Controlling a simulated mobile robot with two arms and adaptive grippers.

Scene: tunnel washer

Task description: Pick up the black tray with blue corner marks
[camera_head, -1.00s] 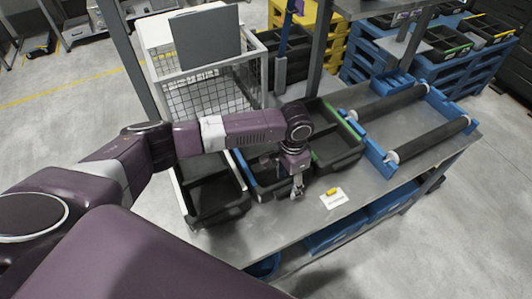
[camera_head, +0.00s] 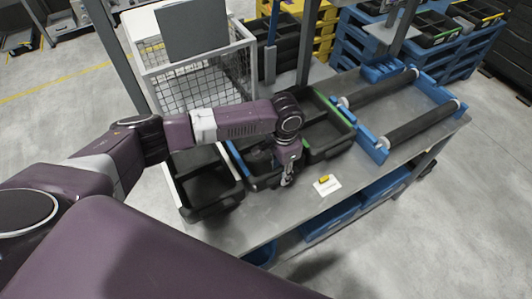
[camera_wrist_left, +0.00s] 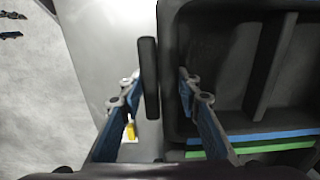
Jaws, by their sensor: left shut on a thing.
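The black tray with blue corner marks (camera_head: 243,170) stands on the metal table between two other black trays. It also shows in the left wrist view (camera_wrist_left: 222,65), with a blue strip along one edge. My left gripper (camera_head: 286,181) is at the near right end of this tray. In the wrist view my left gripper (camera_wrist_left: 157,88) has its fingers on both sides of a black bar at the tray's side, shut on the tray there. The arm hides part of the tray. My right gripper is not in view.
A black tray with white marks (camera_head: 205,185) stands close on the left, one with green marks (camera_head: 325,140) close on the right. A yellow piece on a white card (camera_head: 330,187) lies near the gripper. A blue roller frame (camera_head: 376,146) is at right, a wire cage (camera_head: 205,88) behind.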

